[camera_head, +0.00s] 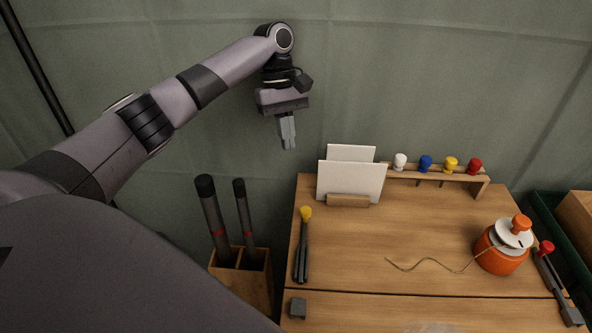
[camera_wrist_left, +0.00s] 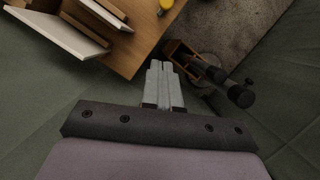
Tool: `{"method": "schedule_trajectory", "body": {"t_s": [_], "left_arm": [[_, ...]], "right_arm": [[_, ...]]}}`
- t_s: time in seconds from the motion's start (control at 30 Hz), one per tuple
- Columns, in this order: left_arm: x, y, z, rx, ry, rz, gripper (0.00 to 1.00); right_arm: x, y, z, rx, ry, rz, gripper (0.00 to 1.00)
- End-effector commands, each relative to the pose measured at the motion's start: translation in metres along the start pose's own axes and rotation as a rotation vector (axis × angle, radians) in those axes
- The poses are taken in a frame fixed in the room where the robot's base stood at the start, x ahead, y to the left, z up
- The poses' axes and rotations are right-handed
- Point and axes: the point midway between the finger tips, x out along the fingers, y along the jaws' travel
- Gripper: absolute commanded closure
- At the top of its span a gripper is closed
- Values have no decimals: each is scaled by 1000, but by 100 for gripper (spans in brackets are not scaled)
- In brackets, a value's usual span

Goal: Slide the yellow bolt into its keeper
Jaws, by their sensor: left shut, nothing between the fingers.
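The yellow bolt shows in the head view as a dark bar with a yellow knob (camera_head: 306,213) at its far end. It lies along the left edge of the wooden table. A small grey block (camera_head: 298,308), which looks like its keeper, sits nearer me in line with the bar, with a gap between them. In the left wrist view the yellow knob (camera_wrist_left: 166,5) is cut by the top edge. My left gripper (camera_head: 288,147) is shut and empty, pointing down beyond the table's far left corner, well away from the knob. My right gripper is not in view.
White cards in a wooden holder (camera_head: 348,200) stand at the table's far left. Right of them is a rack (camera_head: 437,176) with coloured knobs. An orange pot (camera_head: 501,252) and a red-knobbed bolt (camera_head: 547,247) are at right. A wooden box (camera_head: 241,283) with dark tubes stands left.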

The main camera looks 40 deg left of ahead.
Motion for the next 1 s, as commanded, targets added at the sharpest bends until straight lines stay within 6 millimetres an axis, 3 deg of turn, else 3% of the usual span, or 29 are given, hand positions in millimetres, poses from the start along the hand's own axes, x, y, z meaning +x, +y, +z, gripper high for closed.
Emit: {"method": "schedule_trajectory", "body": {"t_s": [0.5,0.7,1.0], "left_arm": [[100,-1,2,3,-1,-4,100],[107,-1,23,3,1,-2,100],[114,-1,36,0,0,-2,100]], "right_arm": [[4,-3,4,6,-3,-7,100],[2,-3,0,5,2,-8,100],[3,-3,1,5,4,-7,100]]}}
